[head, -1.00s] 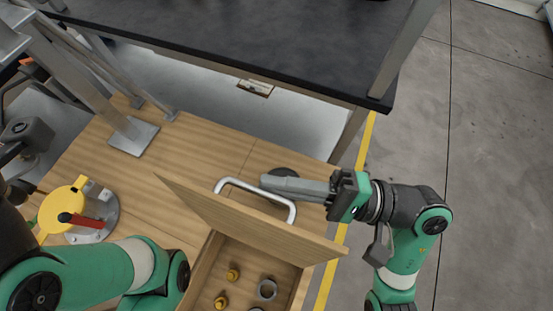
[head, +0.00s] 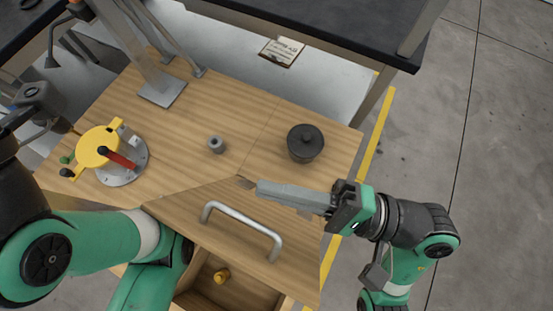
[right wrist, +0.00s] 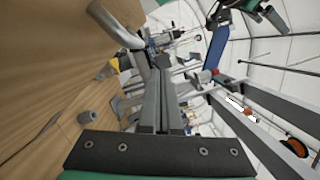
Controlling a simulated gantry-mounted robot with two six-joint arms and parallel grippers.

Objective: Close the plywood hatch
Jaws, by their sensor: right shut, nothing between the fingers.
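The plywood hatch (head: 205,225) is a wooden panel with a silver bar handle (head: 242,230). In the head view it is tilted, partly over an open compartment (head: 205,287) at the bottom centre. My right gripper (head: 262,188) is shut and empty, its long grey fingers at the hatch's far edge, beyond the handle; I cannot tell whether they touch it. In the right wrist view the closed fingers (right wrist: 165,88) point past the handle (right wrist: 117,24). My left arm comes in at lower left; its gripper is not visible.
A brass piece (head: 221,276) lies in the compartment. A black-topped table (head: 330,20) stands behind.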

